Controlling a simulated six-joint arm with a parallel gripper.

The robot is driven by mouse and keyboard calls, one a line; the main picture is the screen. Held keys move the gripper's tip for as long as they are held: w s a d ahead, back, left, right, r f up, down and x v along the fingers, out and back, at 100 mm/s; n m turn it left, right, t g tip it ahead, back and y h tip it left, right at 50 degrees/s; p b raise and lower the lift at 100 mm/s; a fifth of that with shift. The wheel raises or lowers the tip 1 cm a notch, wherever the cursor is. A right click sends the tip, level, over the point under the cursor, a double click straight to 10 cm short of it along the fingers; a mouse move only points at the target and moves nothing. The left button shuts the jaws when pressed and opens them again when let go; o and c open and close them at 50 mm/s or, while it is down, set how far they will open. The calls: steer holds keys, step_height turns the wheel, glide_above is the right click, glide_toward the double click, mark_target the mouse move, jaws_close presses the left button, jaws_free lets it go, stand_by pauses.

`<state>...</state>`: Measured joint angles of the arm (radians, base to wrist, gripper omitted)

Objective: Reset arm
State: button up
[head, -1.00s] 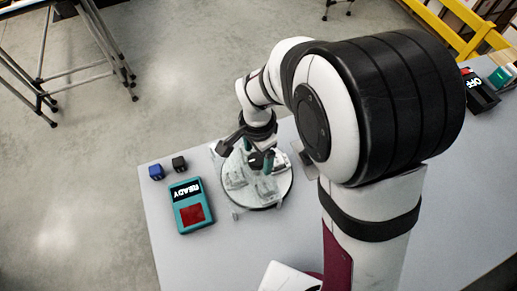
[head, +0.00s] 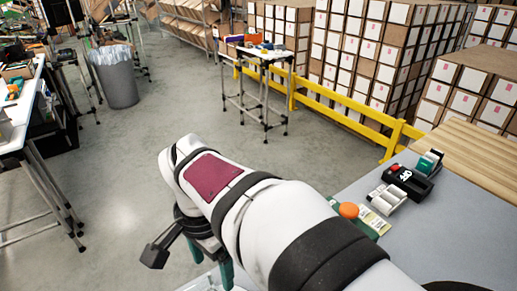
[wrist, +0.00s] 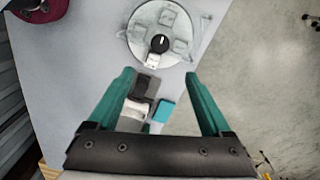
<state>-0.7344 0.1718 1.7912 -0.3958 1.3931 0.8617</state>
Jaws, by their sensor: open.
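My gripper (wrist: 159,76) is open in the wrist view, with its two teal fingers spread and nothing held between them. It is above the grey table (wrist: 80,60). A round clear disc (wrist: 182,20) with a black knob lies beyond the fingertips. In the head view my white arm stretches across the lower middle, and part of my gripper (head: 224,272) shows at the bottom edge. The arm hides much of the table there.
Small dark (wrist: 148,84), white (wrist: 138,108) and blue (wrist: 163,110) items show between the fingers. On the table at right are a black device (head: 407,183) with a red button, white rolls (head: 387,199) and an orange round thing (head: 348,210). A yellow rail (head: 350,115) stands behind.

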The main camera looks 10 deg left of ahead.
steer(key=s+d+f+y, duration=0.1)
steer(key=s+d, duration=0.5)
steer(key=d, duration=0.4)
steer(key=s+d+f, duration=0.1)
steer(key=s+d, duration=0.6)
steer(key=d, duration=0.3)
steer(key=shift+s+f+y, duration=0.15)
steer(key=shift+f+y, duration=0.25)
